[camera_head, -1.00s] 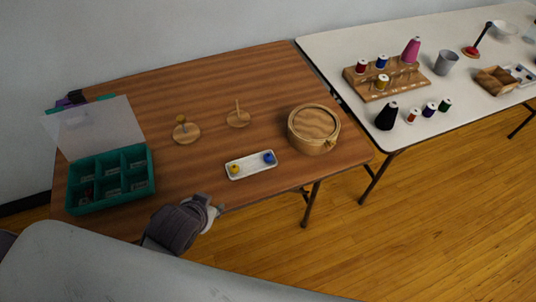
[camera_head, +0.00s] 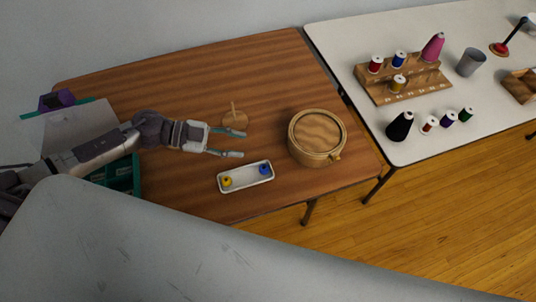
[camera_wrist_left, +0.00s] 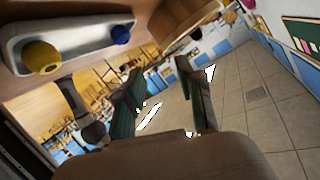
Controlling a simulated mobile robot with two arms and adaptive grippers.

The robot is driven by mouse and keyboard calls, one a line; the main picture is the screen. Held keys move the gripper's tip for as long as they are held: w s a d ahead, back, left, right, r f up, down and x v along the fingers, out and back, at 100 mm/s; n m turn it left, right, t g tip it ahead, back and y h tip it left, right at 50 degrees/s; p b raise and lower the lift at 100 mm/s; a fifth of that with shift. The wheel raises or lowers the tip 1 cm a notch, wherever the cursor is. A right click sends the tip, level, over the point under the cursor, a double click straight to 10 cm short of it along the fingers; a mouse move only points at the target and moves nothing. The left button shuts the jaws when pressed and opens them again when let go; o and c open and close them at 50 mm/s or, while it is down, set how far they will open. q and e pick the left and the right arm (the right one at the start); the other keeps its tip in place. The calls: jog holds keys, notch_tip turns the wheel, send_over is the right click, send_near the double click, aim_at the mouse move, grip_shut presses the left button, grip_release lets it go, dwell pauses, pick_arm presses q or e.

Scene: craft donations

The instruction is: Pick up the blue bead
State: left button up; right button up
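The blue bead (camera_head: 265,169) sits in the right end of a small white tray (camera_head: 247,186) on the brown table. A yellow bead (camera_head: 227,181) sits in the tray's left end. My left gripper (camera_head: 238,143) is open and empty, above the table just behind the tray, its fingers pointing right. In the left wrist view the blue bead (camera_wrist_left: 121,34) and the yellow bead (camera_wrist_left: 41,56) show in the tray at upper left, off to the side of the open fingers (camera_wrist_left: 163,100). My right gripper is not in view.
A round wooden box (camera_head: 317,137) stands right of the tray. A wooden peg stand (camera_head: 235,118) is behind my gripper. A green compartment box (camera_head: 118,174) is partly hidden by my left arm. A white table (camera_head: 432,140) with spools adjoins on the right.

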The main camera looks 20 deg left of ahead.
aim_at(261, 167)
pick_arm(q)
jog(key=a, duration=0.1)
jog(key=a+f+g, duration=0.1)
jog(key=s+a+g, duration=0.1)
jog(key=shift+s+a+f+m+y, duration=0.1)
jog(key=shift+a+f+m+y, duration=0.1)
jog(key=shift+m+y, duration=0.2)
jog(key=shift+s+f+g, duration=0.15)
jog(key=shift+g, duration=0.35)
jog(key=p+x, duration=0.1)
jog(key=x, duration=0.4)
jog(key=shift+s+d, duration=0.1)
jog(key=shift+d, duration=0.05)
jog(key=p+x, duration=0.1)
jog(key=x, duration=0.5)
jog(key=shift+f, duration=0.25)
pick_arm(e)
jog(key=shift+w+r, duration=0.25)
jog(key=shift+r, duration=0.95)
pick_arm(q)
jog(key=shift+c, duration=0.4)
jog(key=c, duration=0.3)
